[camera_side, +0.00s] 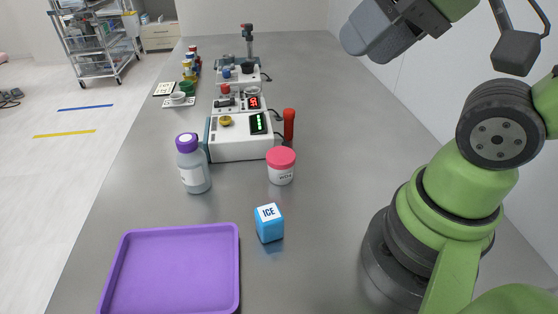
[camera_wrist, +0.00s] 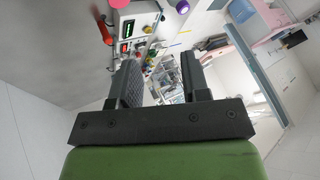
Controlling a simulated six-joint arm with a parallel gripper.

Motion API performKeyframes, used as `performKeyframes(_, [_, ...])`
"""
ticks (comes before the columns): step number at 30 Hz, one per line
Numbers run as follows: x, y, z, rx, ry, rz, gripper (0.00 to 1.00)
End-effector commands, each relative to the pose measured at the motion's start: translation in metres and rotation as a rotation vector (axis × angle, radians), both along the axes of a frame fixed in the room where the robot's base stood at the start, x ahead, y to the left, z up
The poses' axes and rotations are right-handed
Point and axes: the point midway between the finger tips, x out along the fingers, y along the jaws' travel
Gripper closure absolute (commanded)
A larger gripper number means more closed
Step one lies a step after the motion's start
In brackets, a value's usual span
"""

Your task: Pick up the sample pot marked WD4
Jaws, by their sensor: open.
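The sample pot (camera_side: 281,167) is a small white pot with a pink lid and a dark-lettered label that seems to read WD4. It stands upright on the grey bench in front of the white instrument. In the wrist view, only a pink lid (camera_wrist: 119,3) shows at the top edge, cut off by the frame. My gripper (camera_side: 352,40) is high above the bench, up and to the right of the pot, and clear of it. In the wrist view its two dark fingers (camera_wrist: 162,72) are apart with nothing between them.
A purple-capped bottle (camera_side: 193,163) stands left of the pot, and a blue ICE box (camera_side: 269,223) in front. An empty purple tray (camera_side: 175,272) lies front left. Bench to the right is clear.

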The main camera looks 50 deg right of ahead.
Motion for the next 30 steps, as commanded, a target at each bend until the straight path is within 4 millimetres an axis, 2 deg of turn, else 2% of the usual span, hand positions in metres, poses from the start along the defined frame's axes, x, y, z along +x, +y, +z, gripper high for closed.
performKeyframes(7, [0.0,0.0,0.0,0.0,0.0,0.0,0.57])
performKeyframes(8, [0.0,0.0,0.0,0.0,0.0,0.0,0.55])
performKeyframes(12, [0.0,0.0,0.0,0.0,0.0,0.0,0.23])
performKeyframes(14, [0.0,0.0,0.0,0.0,0.0,0.0,0.09])
performKeyframes(15, [0.0,0.0,0.0,0.0,0.0,0.0,0.06])
performKeyframes(25, [0.005,-0.001,-0.002,-0.008,0.016,-0.001,0.06])
performKeyframes(30, [0.035,-0.009,-0.014,-0.056,0.099,-0.005,0.06])
